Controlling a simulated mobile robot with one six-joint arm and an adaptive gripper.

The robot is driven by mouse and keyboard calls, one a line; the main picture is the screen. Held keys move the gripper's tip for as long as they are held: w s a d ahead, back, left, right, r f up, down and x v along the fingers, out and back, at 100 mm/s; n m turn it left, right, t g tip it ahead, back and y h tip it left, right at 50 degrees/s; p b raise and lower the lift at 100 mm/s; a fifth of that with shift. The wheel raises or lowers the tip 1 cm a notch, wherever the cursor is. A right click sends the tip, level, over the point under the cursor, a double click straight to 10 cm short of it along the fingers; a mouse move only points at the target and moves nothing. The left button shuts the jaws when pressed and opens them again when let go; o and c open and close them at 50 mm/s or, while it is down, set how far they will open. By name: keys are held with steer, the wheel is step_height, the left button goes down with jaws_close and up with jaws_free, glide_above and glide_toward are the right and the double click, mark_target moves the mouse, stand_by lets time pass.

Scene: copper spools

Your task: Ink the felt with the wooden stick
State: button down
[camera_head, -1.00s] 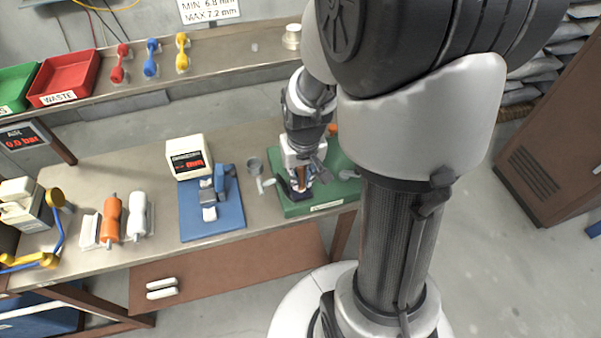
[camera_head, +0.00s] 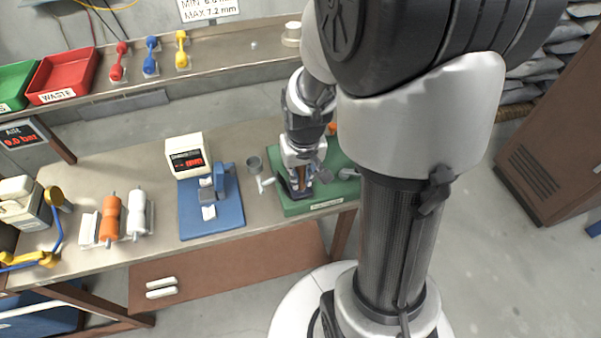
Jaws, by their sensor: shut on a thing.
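My gripper (camera_head: 301,176) points down over the green base (camera_head: 322,206) at the right end of the bench. It is shut on a thin brown piece that looks like the wooden stick (camera_head: 294,178). The stick is mostly hidden by the fingers. Its lower end is close to a small dark part on the green base; I cannot tell whether they touch. I cannot make out the felt at this size.
Further left are a blue stand (camera_head: 228,215) and a white display box (camera_head: 187,155). Orange (camera_head: 110,218) and white (camera_head: 138,212) spools lie at the left. A shelf with red tray (camera_head: 62,77) runs behind.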

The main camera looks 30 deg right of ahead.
steer(key=shift+s+f, duration=0.1)
stand_by(0.3)
step_height(320, 180, up, 7)
steer(key=p, duration=0.6)
stand_by(0.6)
